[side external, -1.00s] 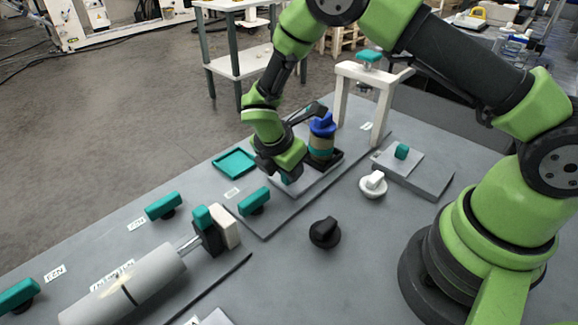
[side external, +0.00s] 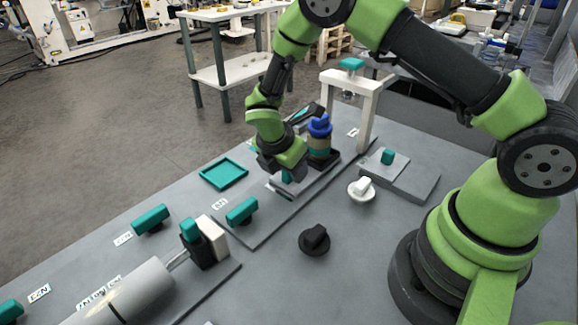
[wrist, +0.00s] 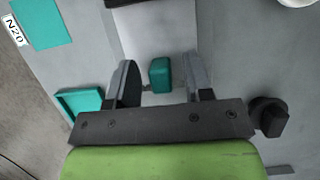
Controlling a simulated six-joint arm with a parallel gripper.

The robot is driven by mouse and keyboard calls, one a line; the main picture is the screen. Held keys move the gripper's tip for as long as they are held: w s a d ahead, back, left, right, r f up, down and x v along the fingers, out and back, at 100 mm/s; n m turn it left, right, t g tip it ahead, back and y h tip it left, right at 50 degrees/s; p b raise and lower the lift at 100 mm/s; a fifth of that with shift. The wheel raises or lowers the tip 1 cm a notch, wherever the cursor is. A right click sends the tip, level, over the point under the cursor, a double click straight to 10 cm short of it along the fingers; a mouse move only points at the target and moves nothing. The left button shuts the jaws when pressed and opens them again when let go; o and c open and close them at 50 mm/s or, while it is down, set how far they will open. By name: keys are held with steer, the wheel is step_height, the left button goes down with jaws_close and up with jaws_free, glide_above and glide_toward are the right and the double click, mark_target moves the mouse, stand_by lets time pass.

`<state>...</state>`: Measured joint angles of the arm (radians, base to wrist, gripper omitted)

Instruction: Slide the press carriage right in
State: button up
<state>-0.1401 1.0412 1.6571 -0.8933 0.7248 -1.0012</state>
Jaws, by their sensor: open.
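The press carriage (side external: 322,164) is a dark sliding base that bears a drum with a blue cap (side external: 319,126). It sits on a grey base plate (side external: 262,232), short of the white press arch (side external: 370,110). A small teal handle (side external: 287,176) stands at the carriage's near end. In the wrist view this teal handle (wrist: 160,74) is between my fingers, with a pale plate (wrist: 155,30) beyond it. My gripper (side external: 285,172) is open around the handle; gaps show on both sides of it in the wrist view (wrist: 162,82).
A teal tray (side external: 222,175) lies left of the base plate. A teal bar handle (side external: 242,211), a black knob (side external: 314,239) and a white knob (side external: 361,189) stand nearby. A grey block with a teal knob (side external: 388,156) is right of the arch.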

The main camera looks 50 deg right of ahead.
steer(key=v, duration=1)
steer(key=x, duration=1)
steer(key=shift+d+f, duration=0.1)
steer(key=shift+f, duration=0.2)
